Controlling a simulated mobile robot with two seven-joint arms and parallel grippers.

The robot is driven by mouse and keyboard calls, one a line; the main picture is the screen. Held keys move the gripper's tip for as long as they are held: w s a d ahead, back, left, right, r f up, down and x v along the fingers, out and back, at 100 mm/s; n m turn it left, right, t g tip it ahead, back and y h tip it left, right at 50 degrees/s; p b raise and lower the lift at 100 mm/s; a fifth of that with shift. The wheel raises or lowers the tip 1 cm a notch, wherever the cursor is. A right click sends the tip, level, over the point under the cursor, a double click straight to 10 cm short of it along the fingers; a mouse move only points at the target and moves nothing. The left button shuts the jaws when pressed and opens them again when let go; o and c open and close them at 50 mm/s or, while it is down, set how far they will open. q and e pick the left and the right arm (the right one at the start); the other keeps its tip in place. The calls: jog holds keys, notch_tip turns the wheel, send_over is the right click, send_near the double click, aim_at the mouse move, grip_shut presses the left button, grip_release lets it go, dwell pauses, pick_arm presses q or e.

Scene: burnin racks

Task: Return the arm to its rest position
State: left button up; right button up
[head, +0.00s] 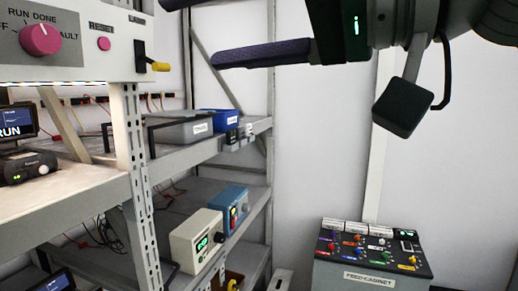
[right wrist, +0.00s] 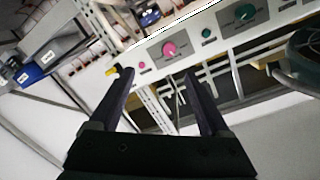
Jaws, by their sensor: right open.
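My right gripper (head: 190,33) reaches in from the top right of the head view, its long dark fingers apart with nothing between them. In the right wrist view the two fingers (right wrist: 158,74) are also spread and empty, in front of a white control panel (right wrist: 190,50) with pink and green knobs. In the head view this panel (head: 80,72) is at the upper left, left of the fingertips. I cannot tell the exact gap between fingers and panel. My left gripper is in neither view.
A feed cabinet (head: 370,262) with coloured knobs stands at lower right. The wall between is bare.

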jog(key=s+d+f+m+h, duration=0.1)
jog(key=s+d+f+h, duration=0.15)
jog(key=f, duration=0.55)
jog(key=s+d+f+m+h, duration=0.1)
jog(key=s+d+f+h, duration=0.15)
jog(key=f, duration=0.45)
jog(key=s+d+f+m+h, duration=0.1)
jog(key=s+d+f+h, duration=0.15)
jog(key=f, duration=0.55)
jog(key=s+d+f+m+g+h, duration=0.1)
jog(key=s+d+f+g+h, duration=0.2)
jog(key=s+d+f+h, duration=0.5)
jog(key=s+d+f, duration=0.2)
jog(key=s+d, duration=0.4)
jog(key=shift+s+f+m, duration=0.2)
jog(key=shift+s+m, duration=0.1)
jog(key=shift+m, duration=0.1)
